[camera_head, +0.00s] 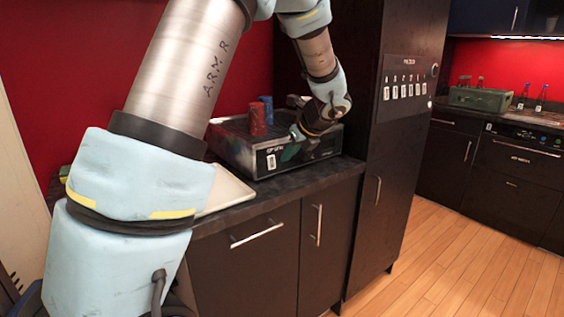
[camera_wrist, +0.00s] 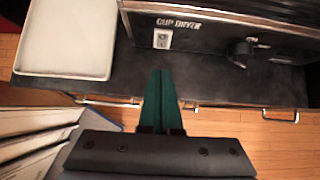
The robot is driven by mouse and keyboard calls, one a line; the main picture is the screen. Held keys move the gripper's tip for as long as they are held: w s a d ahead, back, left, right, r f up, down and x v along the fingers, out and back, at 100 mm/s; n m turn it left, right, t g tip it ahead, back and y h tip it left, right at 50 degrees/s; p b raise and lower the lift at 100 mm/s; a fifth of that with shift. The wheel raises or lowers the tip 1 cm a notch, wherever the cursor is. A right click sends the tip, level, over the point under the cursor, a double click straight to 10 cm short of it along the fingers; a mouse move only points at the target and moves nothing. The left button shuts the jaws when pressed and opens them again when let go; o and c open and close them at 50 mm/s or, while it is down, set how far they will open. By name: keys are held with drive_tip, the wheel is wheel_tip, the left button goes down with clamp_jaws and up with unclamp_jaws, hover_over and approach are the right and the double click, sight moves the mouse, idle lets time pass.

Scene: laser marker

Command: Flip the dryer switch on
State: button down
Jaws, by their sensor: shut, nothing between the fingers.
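The cup dryer (camera_head: 225,142) is a dark box with a metal front on the counter. Its front (camera_wrist: 215,22) carries the words "CUP DRYER" in the wrist view. A small white switch plate (camera_wrist: 162,39) sits below the label; it also shows in the head view (camera_head: 271,162). The rocker is too small to tell its position. My gripper (camera_wrist: 161,72) has green fingers, shut together and empty, pointing at the dryer front, with the tips apart from the switch. In the head view my gripper (camera_head: 291,153) is in front of the dryer, right of the switch.
A black knob (camera_wrist: 243,50) is on the dryer front, right of the switch. Red (camera_head: 258,119) and blue (camera_head: 267,108) cups stand on top. A white tray (camera_wrist: 65,40) lies left of the dryer. A tall dark cabinet (camera_head: 392,150) stands close on the right.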

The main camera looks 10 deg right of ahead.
drive_tip(key=v, duration=0.7)
drive_tip(key=shift+b, duration=0.3)
drive_tip(key=shift+w, duration=0.1)
